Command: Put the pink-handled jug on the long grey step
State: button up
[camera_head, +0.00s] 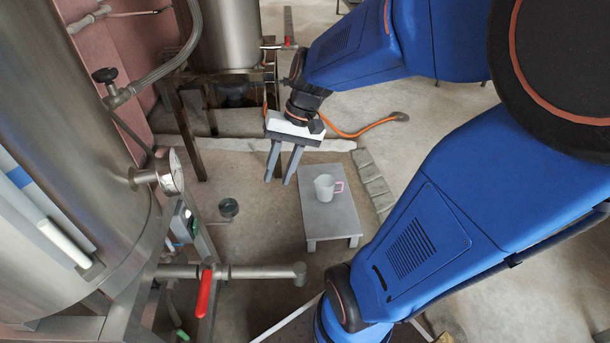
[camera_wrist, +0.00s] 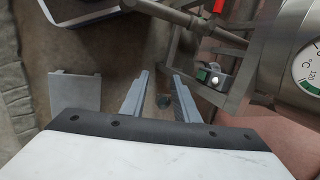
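The jug (camera_head: 325,188) is pale grey with a pink handle on its right side. It stands upright on a low, oblong grey platform (camera_head: 328,223) with short legs, right of centre in the head view. I cannot tell whether this platform is the long grey step. My gripper (camera_head: 278,181) is up and to the left of the jug, apart from it, fingers pointing down. In the wrist view my gripper (camera_wrist: 159,73) is open, with nothing between its fingers. A flat grey slab (camera_wrist: 75,92) lies left of the fingers there; the jug is not recognisable in that view.
A steel tank with a dial gauge (camera_head: 172,175) stands at the left. A metal stand (camera_head: 190,125) carries another tank behind. An orange hose (camera_head: 365,129) lies on the floor. Bare floor surrounds the platform's left side.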

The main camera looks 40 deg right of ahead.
jog(key=s+d+r+n+t+h, duration=0.1)
jog(key=s+r+n+t+h, duration=0.3)
jog(key=s, duration=0.5)
jog(key=shift+s+r+n, duration=0.2)
jog(key=shift+r+n, duration=0.2)
jog(key=shift+r, duration=0.3)
